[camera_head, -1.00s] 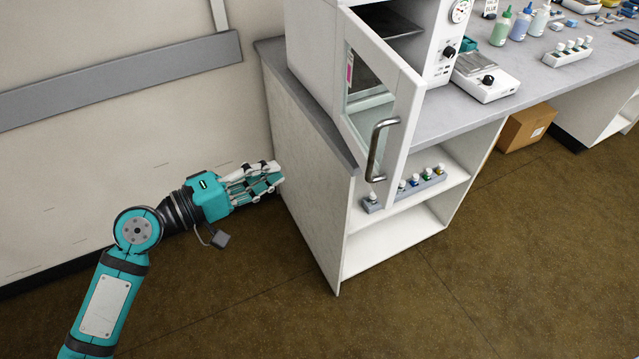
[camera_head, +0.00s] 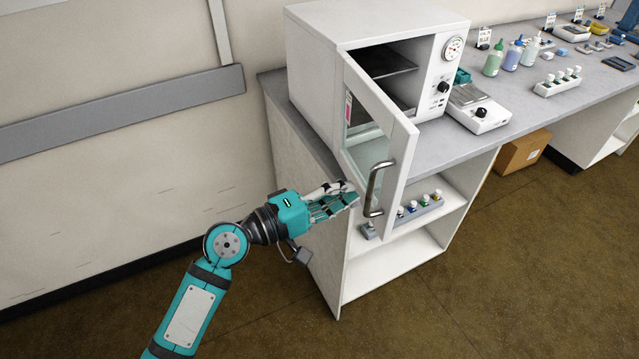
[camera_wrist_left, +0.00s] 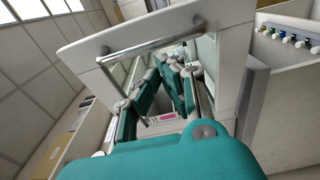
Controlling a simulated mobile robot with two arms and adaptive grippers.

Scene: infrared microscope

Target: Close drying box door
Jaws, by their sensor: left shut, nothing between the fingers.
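The white drying box (camera_head: 350,35) stands on the grey counter with its front open and dark shelves inside. Its door (camera_head: 385,120) is swung out toward me, with a glass pane and a curved metal handle (camera_head: 377,187). My left gripper (camera_head: 352,196) is shut and empty, its fingertips just left of the door's lower part, near the handle. In the left wrist view the door (camera_wrist_left: 215,25) and its handle (camera_wrist_left: 150,48) lie right ahead of my fingers (camera_wrist_left: 172,85). I cannot tell whether they touch the door. My right gripper is not in view.
The counter (camera_head: 450,140) carries a balance (camera_head: 478,108), bottles and a vial rack (camera_head: 557,82). A shelf below the door holds another rack of vials (camera_head: 420,208). A cardboard box (camera_head: 522,152) is under the counter. The floor in front is clear.

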